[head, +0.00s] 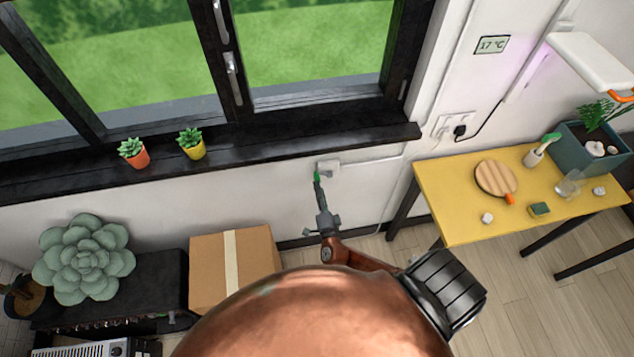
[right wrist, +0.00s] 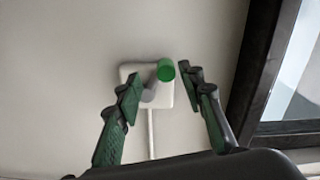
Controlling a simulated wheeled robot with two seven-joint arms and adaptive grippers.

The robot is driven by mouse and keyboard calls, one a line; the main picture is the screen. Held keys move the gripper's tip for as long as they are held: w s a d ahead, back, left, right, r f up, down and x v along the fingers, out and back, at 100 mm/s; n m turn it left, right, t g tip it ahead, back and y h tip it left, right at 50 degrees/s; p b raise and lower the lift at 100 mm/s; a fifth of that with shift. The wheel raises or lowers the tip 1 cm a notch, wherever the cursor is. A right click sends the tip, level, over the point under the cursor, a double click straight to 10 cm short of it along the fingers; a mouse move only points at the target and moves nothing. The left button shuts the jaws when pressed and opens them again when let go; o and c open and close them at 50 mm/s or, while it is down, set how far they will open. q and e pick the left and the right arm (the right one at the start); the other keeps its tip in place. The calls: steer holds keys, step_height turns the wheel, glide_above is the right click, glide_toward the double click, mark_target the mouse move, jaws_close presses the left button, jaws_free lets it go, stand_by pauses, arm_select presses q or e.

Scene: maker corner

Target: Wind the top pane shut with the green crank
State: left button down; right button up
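The green crank shows in the right wrist view as a round green knob (right wrist: 167,70) on a short grey arm. It sits on a white wall box (right wrist: 160,88), which also shows below the sill in the head view (head: 328,168). My right gripper (right wrist: 159,88) is open, its two fingers on either side of the crank with a gap at the knob. In the head view my right gripper (head: 319,192) reaches up to the box, and a small green part shows at its tip. The black-framed window (head: 240,110) is above; the top pane's position cannot be told. My left gripper is not in view.
Two small potted succulents, orange (head: 138,158) and yellow (head: 195,150), stand on the black sill. A cardboard box (head: 205,270) is below left. A yellow table (head: 450,195) with several small things stands right. A cable channel (head: 370,160) runs right from the wall box.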

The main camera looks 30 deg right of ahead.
steer(key=v, duration=0.6)
steer(key=shift+s, duration=0.25)
steer(key=shift+a, duration=0.1)
steer(key=shift+c, duration=0.3)
